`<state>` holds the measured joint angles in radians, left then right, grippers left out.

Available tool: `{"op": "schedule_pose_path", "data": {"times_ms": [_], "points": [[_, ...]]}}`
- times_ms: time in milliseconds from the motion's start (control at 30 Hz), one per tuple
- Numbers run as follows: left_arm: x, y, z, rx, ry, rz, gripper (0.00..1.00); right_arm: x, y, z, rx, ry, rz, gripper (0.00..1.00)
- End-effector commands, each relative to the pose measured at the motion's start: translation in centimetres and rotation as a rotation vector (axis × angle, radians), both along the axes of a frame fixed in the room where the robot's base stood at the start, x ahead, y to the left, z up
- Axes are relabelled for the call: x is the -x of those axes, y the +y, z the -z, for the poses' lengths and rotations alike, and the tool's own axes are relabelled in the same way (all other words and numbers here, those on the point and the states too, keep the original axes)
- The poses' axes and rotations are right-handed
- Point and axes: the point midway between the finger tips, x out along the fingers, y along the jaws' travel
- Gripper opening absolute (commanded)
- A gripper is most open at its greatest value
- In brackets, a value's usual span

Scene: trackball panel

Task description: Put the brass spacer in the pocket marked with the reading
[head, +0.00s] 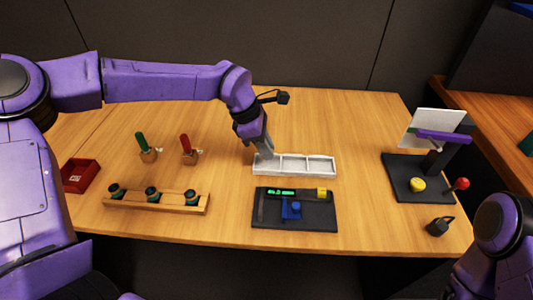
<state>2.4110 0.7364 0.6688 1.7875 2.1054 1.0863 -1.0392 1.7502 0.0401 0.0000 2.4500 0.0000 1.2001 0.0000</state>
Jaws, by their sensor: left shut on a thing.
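The white tray (294,174) has a row of pockets and lies in the middle of the table. My left gripper (264,154) points down at the tray's left end pocket. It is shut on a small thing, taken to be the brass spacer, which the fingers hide. I cannot tell if it touches the pocket floor. In front of the tray, the dark trackball panel (263,224) has a lit green display (281,192), too small to read, and a blue part (291,209). Pocket marks are not legible. My right gripper is out of view.
A yellow block (321,191) sits on the panel. A wooden rack (170,205) with dark-topped pieces, green (142,140) and red (186,143) handled tools and a red box (80,176) are left. A dark stand (405,180) and a small black weight (438,227) are right.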

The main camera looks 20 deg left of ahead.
Motion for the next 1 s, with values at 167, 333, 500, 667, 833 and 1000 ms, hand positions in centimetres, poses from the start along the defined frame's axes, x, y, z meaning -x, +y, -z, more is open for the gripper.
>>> {"op": "schedule_pose_path", "data": {"times_ms": [167, 333, 500, 667, 833, 1000], "points": [[-1.5, 0.5, 1.8, -0.001, 0.002, -0.001, 0.0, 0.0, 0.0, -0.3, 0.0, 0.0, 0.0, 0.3], [-1.7, 0.5, 4.8, -0.001, 0.002, 0.002, 0.0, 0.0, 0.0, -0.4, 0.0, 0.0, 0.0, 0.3], [-1.7, 0.6, 5.3, 0.001, -0.002, 0.001, 0.0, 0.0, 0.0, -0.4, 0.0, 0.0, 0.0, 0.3], [-1.7, 0.5, 5.4, 0.001, 0.0, 0.0, 0.0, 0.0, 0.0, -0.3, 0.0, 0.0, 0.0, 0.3], [-1.7, 0.5, 5.6, 0.001, -0.001, 0.001, 0.31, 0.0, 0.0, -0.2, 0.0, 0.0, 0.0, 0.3], [-1.7, 0.5, 5.6, 0.001, -0.001, 0.001, 0.31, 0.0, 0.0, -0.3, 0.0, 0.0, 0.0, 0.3]]}}
